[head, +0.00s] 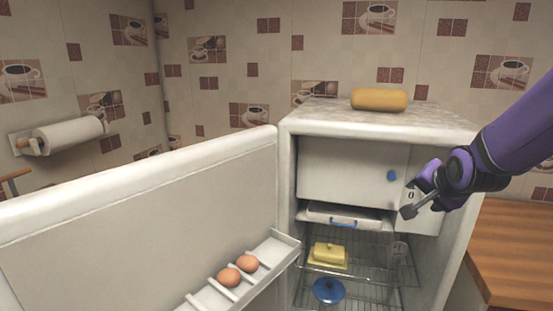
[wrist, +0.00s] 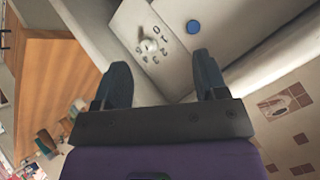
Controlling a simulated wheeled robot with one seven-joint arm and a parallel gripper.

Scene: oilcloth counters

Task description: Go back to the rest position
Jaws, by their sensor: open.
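My purple arm reaches in from the right in the head view. My gripper (head: 422,202) is in front of the right side of the open fridge (head: 455,210), near the dial panel. The wrist view shows its two dark fingers (wrist: 162,85) spread apart with nothing between them. Beyond the fingers are the numbered dial (wrist: 149,46) and a round blue knob (wrist: 193,27). In the head view the blue knob (head: 392,175) sits on the freezer compartment door (head: 345,170), which is shut. I cannot tell whether the gripper touches the panel.
The fridge door (head: 150,215) stands open to the left, with two eggs (head: 238,270) in its rack. A butter dish (head: 328,255) and a blue-lidded pot (head: 328,290) are on the shelves. A yellow roll (head: 379,99) lies on top. A wooden counter (head: 515,250) is at right.

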